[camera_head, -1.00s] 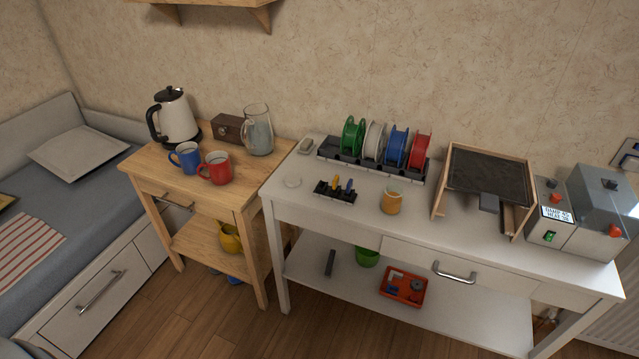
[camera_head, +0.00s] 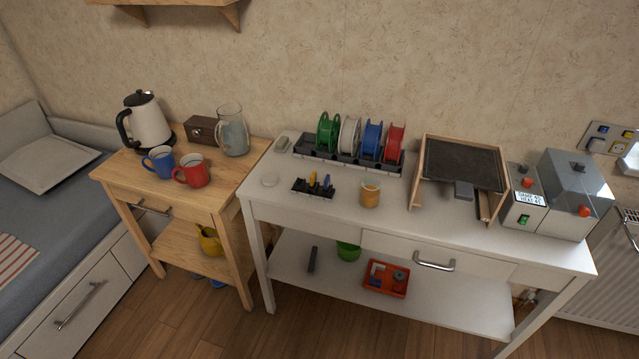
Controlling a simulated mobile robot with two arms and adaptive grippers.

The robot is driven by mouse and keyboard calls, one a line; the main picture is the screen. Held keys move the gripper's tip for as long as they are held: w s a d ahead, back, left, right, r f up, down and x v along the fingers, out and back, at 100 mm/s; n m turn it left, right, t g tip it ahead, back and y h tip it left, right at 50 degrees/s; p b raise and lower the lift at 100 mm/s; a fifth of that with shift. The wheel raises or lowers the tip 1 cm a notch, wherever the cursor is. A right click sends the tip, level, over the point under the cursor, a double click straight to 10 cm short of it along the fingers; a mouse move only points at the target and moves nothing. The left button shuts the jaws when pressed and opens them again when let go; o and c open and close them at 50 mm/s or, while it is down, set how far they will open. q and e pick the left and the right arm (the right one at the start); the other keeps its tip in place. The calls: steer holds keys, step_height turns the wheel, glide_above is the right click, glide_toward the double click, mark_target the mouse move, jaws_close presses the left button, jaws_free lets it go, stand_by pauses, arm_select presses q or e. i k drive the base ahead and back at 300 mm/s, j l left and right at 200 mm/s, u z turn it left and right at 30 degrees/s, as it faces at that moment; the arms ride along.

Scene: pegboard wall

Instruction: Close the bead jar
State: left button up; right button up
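A small glass jar with orange contents (camera_head: 370,193), which looks like the bead jar, stands upright on the white table (camera_head: 450,232), near its front edge. Its top looks open. A pale round disc (camera_head: 270,180) lies flat on the table's left end; it may be the jar's lid. A small black holder with yellow and blue tools (camera_head: 314,186) stands between the disc and the jar. Neither of my grippers shows in the view.
A spool rack (camera_head: 352,161) with green, white, blue and red spools stands behind the jar. A wood-framed dark tray (camera_head: 462,165) and a grey machine (camera_head: 560,196) stand to the right. The wooden side table (camera_head: 222,178) holds mugs, a kettle and a pitcher.

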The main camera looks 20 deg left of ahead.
mark_target(369, 194)
steer(key=i+j+u, duration=0.15)
steer(key=i+u, duration=0.15)
steer(key=i, duration=0.4)
steer(key=i+u, duration=0.3)
steer(key=i, duration=0.35)
